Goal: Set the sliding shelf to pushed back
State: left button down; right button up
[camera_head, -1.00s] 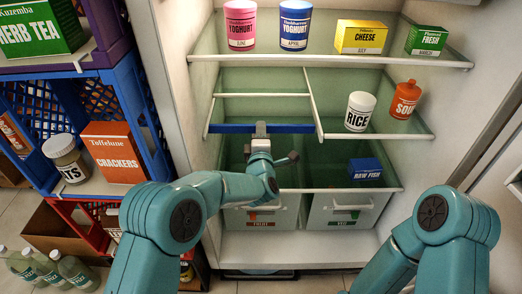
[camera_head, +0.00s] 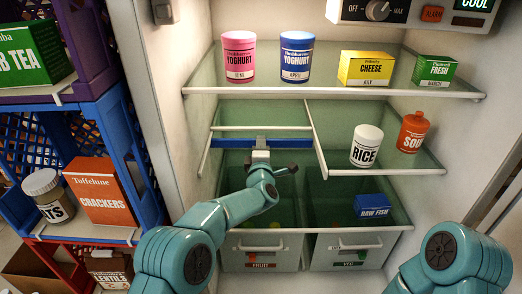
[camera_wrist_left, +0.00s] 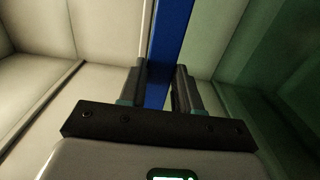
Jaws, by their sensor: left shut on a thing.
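The sliding shelf is the left part of the middle fridge level, with a blue front bar (camera_head: 226,143). A white cross bar (camera_head: 262,128) lies a short way behind the blue bar. My left gripper (camera_head: 260,148) is shut on the middle of the blue bar. In the left wrist view, the blue bar (camera_wrist_left: 170,45) runs between the two fingers of my left gripper (camera_wrist_left: 166,88). My right gripper is out of view; only a teal part of my right arm shows at the lower right.
Rice (camera_head: 366,146) and an orange sauce bottle (camera_head: 412,132) stand on the fixed shelf at right. Yoghurts, cheese and a green box stand on the top shelf (camera_head: 330,92). Raw fish (camera_head: 372,207) sits lower right above the drawers. Crates (camera_head: 120,130) stand outside the left wall.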

pick_arm(q)
jog(key=shift+s, duration=0.1)
jog(key=c, duration=0.8)
grip_release()
jog(key=shift+s, duration=0.15)
jog(key=s+p, duration=0.2)
jog(key=s, duration=1.4)
jog(key=shift+s, duration=0.1)
